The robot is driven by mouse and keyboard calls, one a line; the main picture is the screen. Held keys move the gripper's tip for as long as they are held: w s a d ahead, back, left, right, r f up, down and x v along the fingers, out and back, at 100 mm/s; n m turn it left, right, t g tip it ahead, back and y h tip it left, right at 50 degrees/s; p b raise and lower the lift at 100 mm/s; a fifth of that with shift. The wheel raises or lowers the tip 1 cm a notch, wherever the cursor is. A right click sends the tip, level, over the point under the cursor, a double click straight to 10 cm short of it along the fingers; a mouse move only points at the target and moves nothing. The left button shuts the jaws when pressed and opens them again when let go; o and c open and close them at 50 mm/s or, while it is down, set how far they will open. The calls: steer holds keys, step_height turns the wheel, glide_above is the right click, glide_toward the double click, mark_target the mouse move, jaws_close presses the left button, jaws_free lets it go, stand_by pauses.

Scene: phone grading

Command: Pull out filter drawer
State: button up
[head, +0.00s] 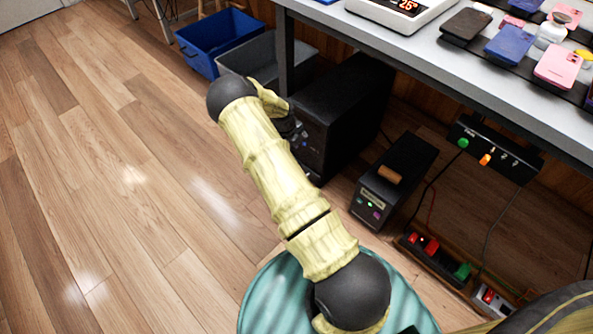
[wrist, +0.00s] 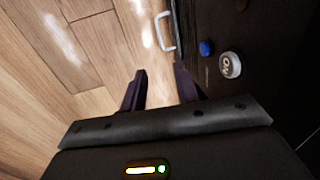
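A large black cabinet (head: 350,105) stands on the floor under the workbench. In the wrist view its dark front (wrist: 255,25) runs along the right side. A pale metal D-shaped handle (wrist: 173,47) sticks out from that front, and I take it for the filter drawer's handle. The drawer's outline is too dark to make out. My gripper (wrist: 160,75) is open and empty, with its two dark fingers apart. The handle is ahead of the fingertips, with a visible gap between. In the head view my arm mostly hides the gripper and the cabinet's front.
A blue button (wrist: 206,47) and a white knob (wrist: 230,65) sit beside the handle. A smaller black box (head: 400,170), a power strip (head: 440,262) and cables are to the right. Blue (head: 215,35) and grey (head: 262,55) bins stand behind. The floor at left is clear.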

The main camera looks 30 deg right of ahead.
step_height(320, 180, down, 17)
steer(key=w+d+b, duration=0.1)
steer(key=d+b, duration=0.1)
steer(key=b, duration=0.6)
steer(key=shift+d+b, duration=0.35)
steer(key=shift+d, duration=0.05)
steer(key=shift+r, duration=0.1)
jaws_close()
